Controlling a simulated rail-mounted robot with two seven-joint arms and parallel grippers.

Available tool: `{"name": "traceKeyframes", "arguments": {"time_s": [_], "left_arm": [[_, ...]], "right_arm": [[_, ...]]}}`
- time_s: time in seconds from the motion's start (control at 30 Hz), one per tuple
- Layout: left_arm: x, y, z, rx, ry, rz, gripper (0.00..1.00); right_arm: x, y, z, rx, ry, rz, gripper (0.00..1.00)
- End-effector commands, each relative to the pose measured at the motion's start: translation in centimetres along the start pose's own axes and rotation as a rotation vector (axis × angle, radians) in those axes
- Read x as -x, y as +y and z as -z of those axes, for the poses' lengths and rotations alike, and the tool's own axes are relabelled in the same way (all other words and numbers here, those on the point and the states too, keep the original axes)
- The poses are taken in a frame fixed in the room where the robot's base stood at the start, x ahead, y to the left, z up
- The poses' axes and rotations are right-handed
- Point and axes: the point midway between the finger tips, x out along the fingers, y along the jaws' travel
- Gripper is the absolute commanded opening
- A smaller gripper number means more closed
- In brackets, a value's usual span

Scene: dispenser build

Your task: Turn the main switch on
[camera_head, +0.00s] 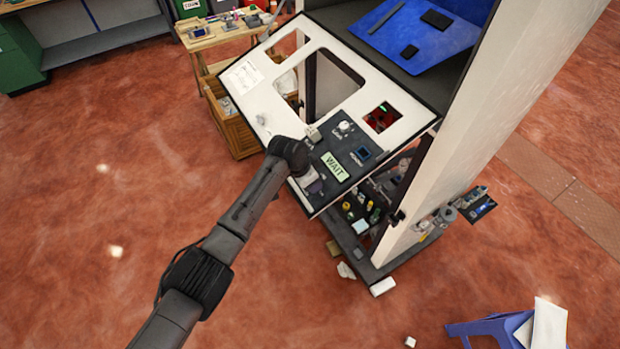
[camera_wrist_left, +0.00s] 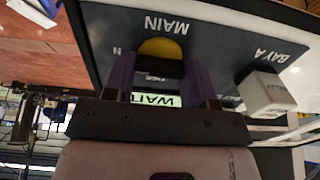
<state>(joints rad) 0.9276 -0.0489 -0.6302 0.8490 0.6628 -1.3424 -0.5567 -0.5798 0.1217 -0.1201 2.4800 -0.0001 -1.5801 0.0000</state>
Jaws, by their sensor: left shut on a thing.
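The main switch (camera_wrist_left: 161,47) is a yellow disc with a dark handle, under the label MAIN on the dark control panel (camera_head: 373,140) in the left wrist view. My left gripper (camera_wrist_left: 162,70) has one finger on each side of the dark handle and is shut on it. In the head view my left gripper (camera_head: 311,181) is at the panel's lower left edge, and the arm hides the switch. My right gripper is not in view.
A white block labelled BAY A (camera_wrist_left: 266,92) stands close to the right finger in the wrist view. A shelf of small parts (camera_head: 362,212) lies below. The red floor at left is clear.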

Motion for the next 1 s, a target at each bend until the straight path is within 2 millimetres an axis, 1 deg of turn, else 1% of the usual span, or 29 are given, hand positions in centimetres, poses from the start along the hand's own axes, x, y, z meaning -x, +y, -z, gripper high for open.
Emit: {"name": "traceKeyframes", "arguments": {"time_s": [0.03,0.07,0.3,0.57,0.67,0.77,0.87,1.0], "left_arm": [[0.0,0.0,0.1,-0.003,0.001,0.001,0.27],[0.0,0.0,0.1,-0.003,0.001,0.001,0.54],[0.0,0.0,0.0,-0.001,0.000,0.000,0.77],[0.1,0.0,0.0,-0.001,0.000,0.000,0.77],[0.7,0.0,0.1,-0.001,0.002,0.001,0.77],[1.8,-0.1,0.0,-0.002,0.002,0.002,0.77],[3.5,-0.1,0.0,-0.003,0.004,0.004,0.77],[6.4,-0.1,0.0,-0.003,0.004,0.003,0.77]], "right_arm": [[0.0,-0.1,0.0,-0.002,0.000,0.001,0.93],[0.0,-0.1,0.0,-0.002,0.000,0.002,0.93],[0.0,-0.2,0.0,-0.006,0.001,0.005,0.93],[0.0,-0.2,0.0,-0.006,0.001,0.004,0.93],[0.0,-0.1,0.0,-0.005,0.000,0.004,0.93],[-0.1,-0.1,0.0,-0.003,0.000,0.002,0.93],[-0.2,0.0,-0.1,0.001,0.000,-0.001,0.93],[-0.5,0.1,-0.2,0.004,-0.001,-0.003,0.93]]}}
